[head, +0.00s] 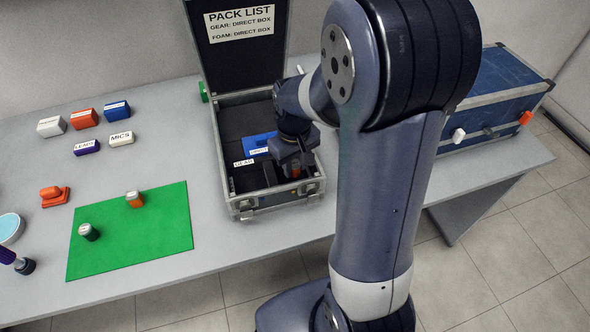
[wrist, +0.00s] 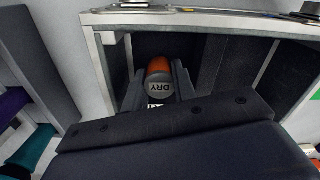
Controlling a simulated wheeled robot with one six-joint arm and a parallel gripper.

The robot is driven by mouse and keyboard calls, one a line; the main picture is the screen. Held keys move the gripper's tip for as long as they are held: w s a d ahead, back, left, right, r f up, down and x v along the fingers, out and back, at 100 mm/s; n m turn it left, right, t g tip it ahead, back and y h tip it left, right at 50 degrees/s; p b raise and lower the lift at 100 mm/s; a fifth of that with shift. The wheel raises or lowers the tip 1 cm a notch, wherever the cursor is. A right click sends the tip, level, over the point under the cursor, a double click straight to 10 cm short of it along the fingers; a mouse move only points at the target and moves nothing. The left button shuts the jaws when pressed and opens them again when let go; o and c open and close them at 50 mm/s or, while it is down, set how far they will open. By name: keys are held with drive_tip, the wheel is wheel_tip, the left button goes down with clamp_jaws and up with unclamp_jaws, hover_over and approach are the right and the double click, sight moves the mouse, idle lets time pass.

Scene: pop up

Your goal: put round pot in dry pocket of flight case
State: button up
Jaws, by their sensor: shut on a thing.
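My gripper (head: 292,163) reaches down inside the front right part of the open flight case (head: 274,205). In the wrist view my gripper (wrist: 158,92) is shut on a round pot (wrist: 159,66), orange with a grey end marked DRY, upside down in the picture. A little orange of the pot (head: 295,172) shows in the head view. The pot is between dark foam walls near the case's metal rim (wrist: 200,19). Whether it touches the pocket floor is hidden. A GEAR label and a blue box (head: 259,142) are inside the case.
A green mat (head: 135,245) holds an orange pot (head: 134,199) and a dark green pot (head: 89,232). Several labelled blocks (head: 84,118) stand at the back left. A blue case (head: 495,95) stands at right. The case lid (head: 238,55) is raised.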

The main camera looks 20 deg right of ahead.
sight(294, 163)
drive_tip(key=shift+f, duration=1.05)
drive_tip(key=shift+f, duration=0.15)
drive_tip(key=o, duration=1)
drive_tip(key=shift+o, duration=0.2)
wheel_tip(294, 163, up, 12)
drive_tip(key=shift+r+p, duration=0.2)
drive_tip(key=shift+p, duration=0.55)
